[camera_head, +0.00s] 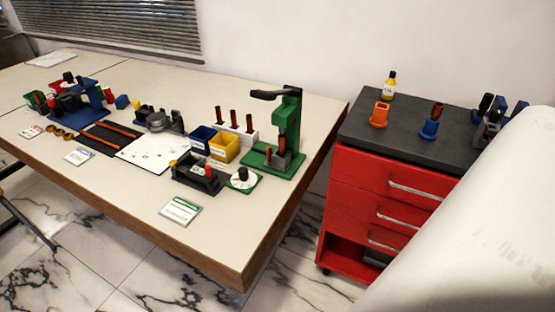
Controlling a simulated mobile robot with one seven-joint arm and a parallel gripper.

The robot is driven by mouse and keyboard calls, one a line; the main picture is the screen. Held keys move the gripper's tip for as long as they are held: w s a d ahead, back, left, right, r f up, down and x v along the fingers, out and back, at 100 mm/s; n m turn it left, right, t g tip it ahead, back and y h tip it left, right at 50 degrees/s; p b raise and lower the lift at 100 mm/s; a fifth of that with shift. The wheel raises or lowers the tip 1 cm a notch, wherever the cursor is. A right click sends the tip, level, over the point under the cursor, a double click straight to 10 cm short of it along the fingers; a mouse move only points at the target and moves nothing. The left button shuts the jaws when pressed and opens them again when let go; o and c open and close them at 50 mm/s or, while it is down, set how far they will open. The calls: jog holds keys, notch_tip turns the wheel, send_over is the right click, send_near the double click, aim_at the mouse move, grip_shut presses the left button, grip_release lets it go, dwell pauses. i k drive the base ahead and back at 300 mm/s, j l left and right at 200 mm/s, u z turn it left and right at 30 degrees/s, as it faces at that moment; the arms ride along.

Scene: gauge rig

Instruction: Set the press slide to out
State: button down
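A green press (287,127) with a black lever (275,94) on top stands on a green base at the right end of the table. A dark block with a reddish-brown upright part (282,143) sits on its base, under the head. The slide is too small to tell apart clearly, and I cannot tell its position. My gripper is not in view.
Left of the press are a white dial on a green plate (243,179), a black fixture (196,174), yellow (224,147) and blue bins, and a white rack. The table's front right corner is clear. A red cabinet (372,180) stands right, across a gap.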

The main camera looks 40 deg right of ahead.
aim_at(275, 162)
jog(key=l+z, duration=0.2)
jog(key=z, duration=0.15)
jog(key=i+l+z, duration=0.15)
jog(key=z, duration=0.2)
jog(key=i+l+z, duration=0.15)
jog(key=z, duration=0.2)
